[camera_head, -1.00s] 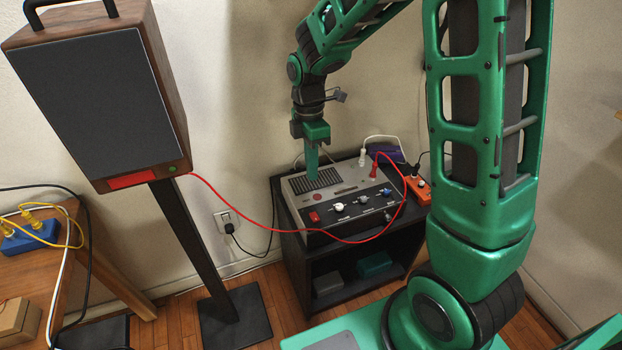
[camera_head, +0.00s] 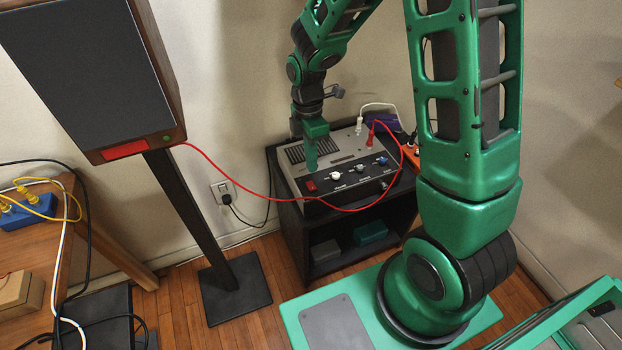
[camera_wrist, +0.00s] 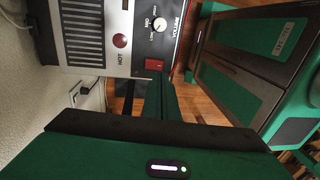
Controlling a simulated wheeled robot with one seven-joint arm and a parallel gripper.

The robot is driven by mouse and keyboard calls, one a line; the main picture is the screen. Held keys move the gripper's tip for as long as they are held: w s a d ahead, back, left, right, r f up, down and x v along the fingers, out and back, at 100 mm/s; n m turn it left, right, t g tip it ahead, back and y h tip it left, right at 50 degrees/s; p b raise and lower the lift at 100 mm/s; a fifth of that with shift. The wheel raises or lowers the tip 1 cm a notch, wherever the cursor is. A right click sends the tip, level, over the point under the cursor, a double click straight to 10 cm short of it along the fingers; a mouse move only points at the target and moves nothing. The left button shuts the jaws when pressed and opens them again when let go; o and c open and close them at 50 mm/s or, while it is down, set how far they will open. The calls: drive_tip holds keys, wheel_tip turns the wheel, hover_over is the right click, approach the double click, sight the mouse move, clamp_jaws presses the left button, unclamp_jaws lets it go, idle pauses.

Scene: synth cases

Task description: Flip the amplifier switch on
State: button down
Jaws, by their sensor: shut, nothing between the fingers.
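The amplifier (camera_head: 345,148) is a grey box with a dark sloped front panel, on top of a black stand. Its red switch (camera_head: 310,186) is at the left end of that panel, and the wrist view shows the switch (camera_wrist: 154,65) beside the VOLUME knob. I cannot tell which way the switch is set. My gripper (camera_head: 311,168) is shut and empty, pointing down at the panel's left end. Its tip is just behind the red switch; in the wrist view the fingertips (camera_wrist: 157,85) are close to it. I cannot tell whether they touch.
A red cable (camera_head: 272,199) hangs across the amplifier's front and runs to a large speaker (camera_head: 85,70) on a black pole at left. A white plug (camera_head: 359,125) stands in the amplifier's top. An orange power strip (camera_head: 411,155) lies at right, partly behind my arm.

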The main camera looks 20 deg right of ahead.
sight(311, 185)
drive_tip(key=f, duration=0.4)
drive_tip(key=s+f, duration=0.1)
drive_tip(key=f, duration=0.2)
drive_tip(key=shift+s+f, duration=0.1)
drive_tip(key=shift+f, duration=0.05)
idle(0.3)
drive_tip(key=shift+w, duration=0.9)
drive_tip(key=shift+r, duration=0.3)
wheel_tip(311, 185, up, 14)
drive_tip(key=w, duration=0.1)
drive_tip(key=shift+w+f, duration=0.2)
drive_tip(key=shift+w, duration=0.2)
